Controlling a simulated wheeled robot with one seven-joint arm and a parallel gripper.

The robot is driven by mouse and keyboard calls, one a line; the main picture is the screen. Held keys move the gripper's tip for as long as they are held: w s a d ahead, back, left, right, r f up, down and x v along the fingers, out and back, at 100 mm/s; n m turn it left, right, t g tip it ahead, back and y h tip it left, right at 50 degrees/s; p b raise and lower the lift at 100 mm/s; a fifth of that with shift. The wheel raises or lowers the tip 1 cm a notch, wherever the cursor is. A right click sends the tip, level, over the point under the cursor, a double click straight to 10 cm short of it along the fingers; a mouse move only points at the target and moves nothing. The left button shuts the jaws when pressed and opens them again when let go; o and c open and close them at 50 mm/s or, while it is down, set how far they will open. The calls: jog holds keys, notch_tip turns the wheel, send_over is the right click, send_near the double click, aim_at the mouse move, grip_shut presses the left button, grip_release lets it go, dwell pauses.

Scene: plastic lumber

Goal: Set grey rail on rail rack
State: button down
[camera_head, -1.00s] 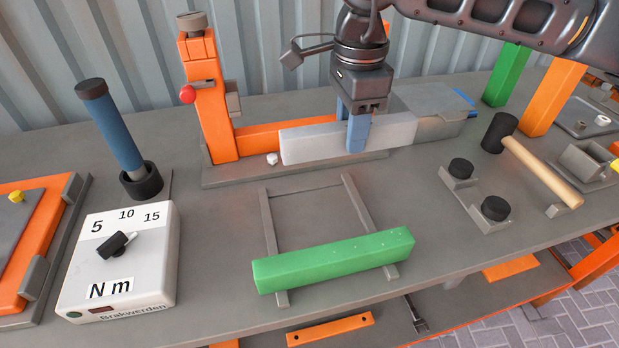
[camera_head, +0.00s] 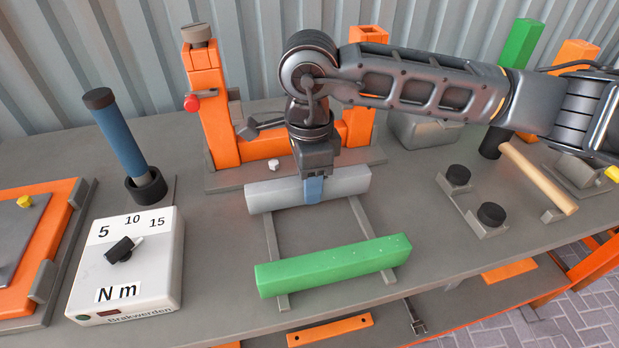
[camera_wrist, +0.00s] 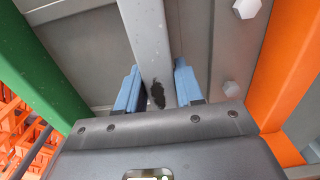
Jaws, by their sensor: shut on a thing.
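The grey rail (camera_head: 345,184) is held level in my gripper (camera_head: 313,190), which is shut on it near its middle. The rail is over the back end of the rail rack (camera_head: 272,243), a low grey frame of two bars. I cannot tell whether the rail touches the bars. In the wrist view the grey rail (camera_wrist: 150,60) lies between the two blue fingers of my gripper (camera_wrist: 157,90). A green rail (camera_head: 335,265) lies across the front end of the rack, parallel to the grey one.
An orange clamp fixture (camera_head: 208,105) with a low grey base stands just behind the rack. A white torque box (camera_head: 130,262) and a blue-handled tool (camera_head: 120,135) are at left. A hammer (camera_head: 540,178) and black-knobbed holder (camera_head: 490,214) are at right.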

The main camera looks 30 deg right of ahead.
jog(key=shift+f, duration=0.1)
jog(key=c, duration=0.7)
grip_release()
notch_tip(320, 180, up, 12)
jog(key=shift+r+b, duration=0.15)
jog(key=shift+b, duration=0.45)
